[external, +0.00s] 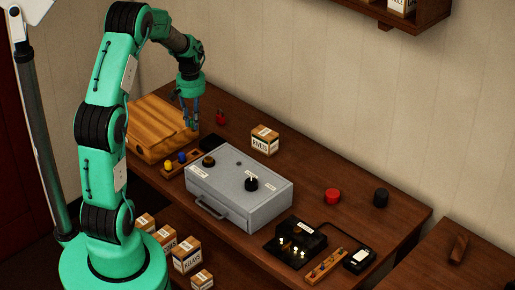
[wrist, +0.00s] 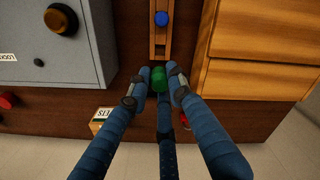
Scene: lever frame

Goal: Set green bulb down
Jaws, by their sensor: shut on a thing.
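The green bulb (wrist: 159,79) is between the blue fingertips of my gripper (wrist: 158,71) in the wrist view. My gripper is shut on it. In the external view my gripper (external: 189,122) points down by the wooden box, above the far end of the small wooden rack (external: 190,159); the bulb is too small to make out there. The rack also shows in the wrist view (wrist: 153,42), running up from the fingertips, with a blue bulb (wrist: 161,18) in it. I cannot tell whether the green bulb touches the rack.
The wooden box (external: 157,128) and grey case (external: 235,192) flank the rack. A blue bulb (external: 182,157) and yellow bulb (external: 168,166) sit in the rack. Beyond are a red object (external: 221,118) and the rivets box (external: 265,140).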

